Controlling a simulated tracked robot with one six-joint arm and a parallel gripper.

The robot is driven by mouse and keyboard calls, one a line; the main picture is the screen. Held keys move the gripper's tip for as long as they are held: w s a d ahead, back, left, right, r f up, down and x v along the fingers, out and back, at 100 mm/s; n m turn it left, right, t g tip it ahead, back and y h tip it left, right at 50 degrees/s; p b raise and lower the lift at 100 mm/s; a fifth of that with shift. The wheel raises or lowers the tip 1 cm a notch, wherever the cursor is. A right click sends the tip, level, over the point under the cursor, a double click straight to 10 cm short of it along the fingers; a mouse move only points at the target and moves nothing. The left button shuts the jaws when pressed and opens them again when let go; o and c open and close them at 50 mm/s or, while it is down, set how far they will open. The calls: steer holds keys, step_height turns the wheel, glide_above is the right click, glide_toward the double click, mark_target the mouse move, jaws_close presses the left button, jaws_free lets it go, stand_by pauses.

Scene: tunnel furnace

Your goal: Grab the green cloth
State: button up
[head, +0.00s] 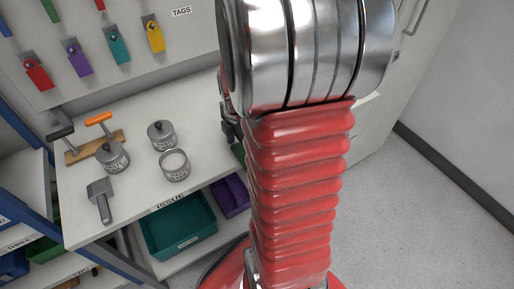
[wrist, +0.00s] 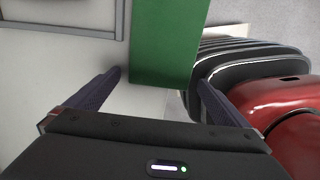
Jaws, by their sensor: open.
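A flat, smooth green piece (wrist: 168,42) with straight edges is in the upper middle of the wrist view; I cannot tell for sure whether it is the green cloth. In the head view a small green patch (head: 238,152) shows beside my arm, mostly hidden by it. My gripper (wrist: 159,79) is open in the wrist view, with its dark fingers spread wide. The lower end of the green piece lies between the fingertips in the picture. Nothing is held, and I see no contact. In the head view my arm hides most of the gripper.
A white bench (head: 130,185) at left carries metal pots (head: 112,157), a scoop (head: 101,199) and a wooden board (head: 85,150). Below are a teal bin (head: 180,227) and a purple bin (head: 230,195). Coloured tags (head: 154,35) hang above. Grey floor (head: 400,220) at right is clear.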

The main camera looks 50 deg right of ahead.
steer(key=shift+c, duration=0.5)
steer(key=c, duration=1)
step_height(320, 180, up, 10)
stand_by(0.5)
